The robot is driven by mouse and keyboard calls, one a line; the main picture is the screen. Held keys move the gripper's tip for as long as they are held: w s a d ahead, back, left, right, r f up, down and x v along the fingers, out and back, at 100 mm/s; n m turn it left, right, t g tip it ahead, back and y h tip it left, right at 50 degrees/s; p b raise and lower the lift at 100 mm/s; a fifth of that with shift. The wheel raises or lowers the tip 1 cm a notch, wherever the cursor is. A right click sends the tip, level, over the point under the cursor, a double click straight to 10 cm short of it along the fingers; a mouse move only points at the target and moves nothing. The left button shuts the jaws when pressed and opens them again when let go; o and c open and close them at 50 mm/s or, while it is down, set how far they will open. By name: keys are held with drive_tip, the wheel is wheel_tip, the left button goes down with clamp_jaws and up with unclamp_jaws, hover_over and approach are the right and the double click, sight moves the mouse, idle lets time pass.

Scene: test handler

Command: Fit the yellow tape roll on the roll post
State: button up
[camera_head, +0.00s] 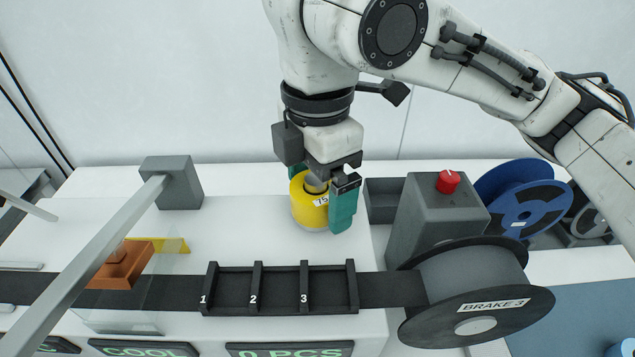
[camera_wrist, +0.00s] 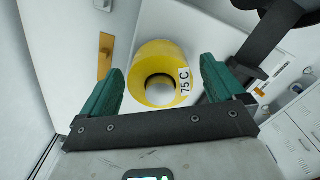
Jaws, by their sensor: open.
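The yellow tape roll (camera_head: 309,212) stands on the white machine top with its hole facing up and a "75" label on its side. In the wrist view, the roll (camera_wrist: 163,58) lies ahead between my gripper's green fingers. My gripper (camera_head: 322,200) points down over the roll, with one finger at its right and the other partly hidden behind it. The fingers (camera_wrist: 161,68) are open, with a visible gap to the roll in the wrist view. A pale round shape shows inside the hole; I cannot tell if it is the roll post.
A black numbered track (camera_head: 280,289) runs in front. At right are a grey block with a red knob (camera_head: 448,182), a black reel marked BRAKE 3 (camera_head: 478,290) and a blue reel (camera_head: 524,200). An orange block (camera_head: 122,264) and a grey bar (camera_head: 95,260) are at left.

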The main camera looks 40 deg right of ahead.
wheel_tip(320, 180, up, 11)
drive_tip(key=shift+f+p, duration=0.1)
drive_tip(key=shift+p, duration=0.55)
idle(0.7)
